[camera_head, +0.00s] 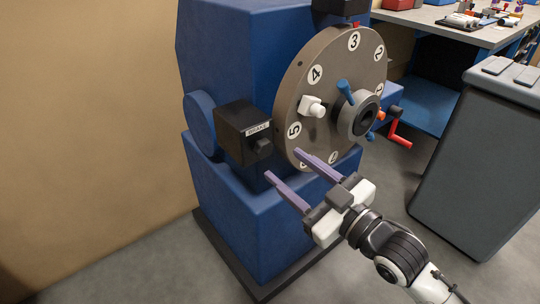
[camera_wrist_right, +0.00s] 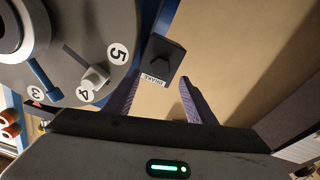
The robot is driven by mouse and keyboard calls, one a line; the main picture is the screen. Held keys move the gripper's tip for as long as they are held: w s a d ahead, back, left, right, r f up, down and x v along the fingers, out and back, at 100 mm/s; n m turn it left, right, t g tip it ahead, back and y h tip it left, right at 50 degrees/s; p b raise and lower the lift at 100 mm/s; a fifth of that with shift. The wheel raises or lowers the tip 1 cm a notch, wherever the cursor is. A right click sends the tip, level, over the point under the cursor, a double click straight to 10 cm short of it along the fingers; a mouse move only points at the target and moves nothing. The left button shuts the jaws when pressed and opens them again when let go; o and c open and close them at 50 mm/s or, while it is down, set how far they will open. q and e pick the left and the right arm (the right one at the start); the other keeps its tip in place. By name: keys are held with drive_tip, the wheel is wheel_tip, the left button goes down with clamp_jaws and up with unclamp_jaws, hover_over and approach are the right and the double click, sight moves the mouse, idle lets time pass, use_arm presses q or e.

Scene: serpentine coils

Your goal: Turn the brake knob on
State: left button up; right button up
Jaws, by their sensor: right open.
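The brake knob (camera_head: 262,146) is a small black knob on the face of a black box (camera_head: 232,133) labelled BRAKE, on the left side of the blue machine. It also shows in the right wrist view (camera_wrist_right: 165,50), ahead of the fingers. My right gripper (camera_head: 284,164) is open and empty, with its two purple fingers pointing toward the box from the lower right. The fingers are apart from the knob. In the right wrist view the gripper (camera_wrist_right: 158,92) has its fingers spread below the BRAKE label. My left gripper is not in view.
A large grey numbered wheel (camera_head: 325,125) with a white peg (camera_head: 312,106) and blue handle (camera_head: 345,90) stands just right of the box. A red crank (camera_head: 398,136) is farther right. A grey bin (camera_head: 480,160) and workbench (camera_head: 450,32) stand at right.

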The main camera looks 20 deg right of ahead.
sight(266, 151)
drive_tip(key=x, duration=0.7)
drive_tip(key=shift+f, duration=0.15)
